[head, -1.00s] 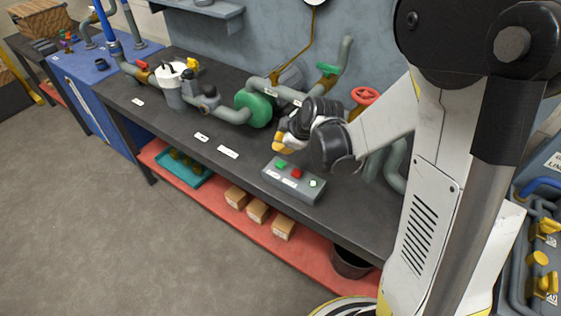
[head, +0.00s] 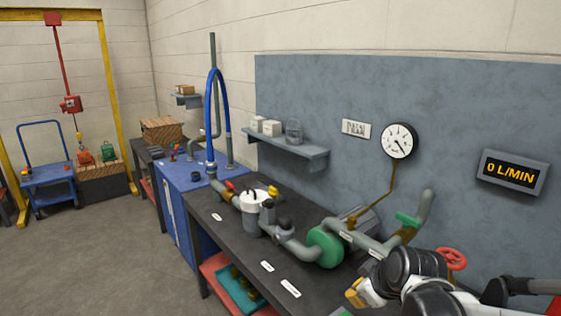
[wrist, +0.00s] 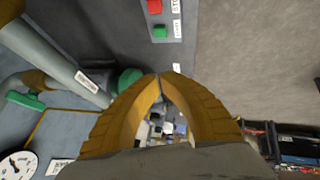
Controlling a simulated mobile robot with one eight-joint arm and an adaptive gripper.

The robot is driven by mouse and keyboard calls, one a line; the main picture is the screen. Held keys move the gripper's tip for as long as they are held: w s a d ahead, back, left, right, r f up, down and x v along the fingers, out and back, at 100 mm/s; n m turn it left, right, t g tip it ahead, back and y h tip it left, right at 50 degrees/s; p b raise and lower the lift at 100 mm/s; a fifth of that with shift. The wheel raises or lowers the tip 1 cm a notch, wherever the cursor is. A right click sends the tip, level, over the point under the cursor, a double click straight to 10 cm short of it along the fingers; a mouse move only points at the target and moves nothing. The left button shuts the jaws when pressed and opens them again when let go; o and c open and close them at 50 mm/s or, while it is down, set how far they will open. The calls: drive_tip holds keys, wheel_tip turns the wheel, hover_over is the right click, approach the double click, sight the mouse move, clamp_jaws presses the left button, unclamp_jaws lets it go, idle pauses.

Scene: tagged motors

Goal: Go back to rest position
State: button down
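My gripper (head: 355,292) shows at the lower right in the head view, with yellow fingers, over the dark workbench (head: 238,249). It is to the right of the green pump flange (head: 325,247) and below the red handwheel (head: 453,258). In the wrist view my gripper (wrist: 160,76) has its two ribbed yellow fingers meeting at the tips, with nothing held between them. A grey box with a red button (wrist: 154,6) and a green button (wrist: 160,31) lies beyond the fingertips. My arm runs off the lower right edge in the head view.
Grey pipes with a green lever (head: 408,219) stand on the bench close to my gripper. Behind are a gauge (head: 398,141), a flow display (head: 513,172) reading 0 L/MIN and a shelf (head: 290,147). Open floor (head: 95,265) lies at the left.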

drive_tip(key=s+r+m, duration=0.2)
drive_tip(key=s+m, duration=0.2)
drive_tip(key=s, duration=0.4)
drive_tip(key=s+r+m+h, duration=0.1)
drive_tip(key=s+r+m, duration=0.2)
drive_tip(key=s, duration=0.5)
drive_tip(key=shift+d+r+m, duration=0.15)
drive_tip(key=shift+d+m, duration=0.1)
drive_tip(key=shift+m, duration=0.45)
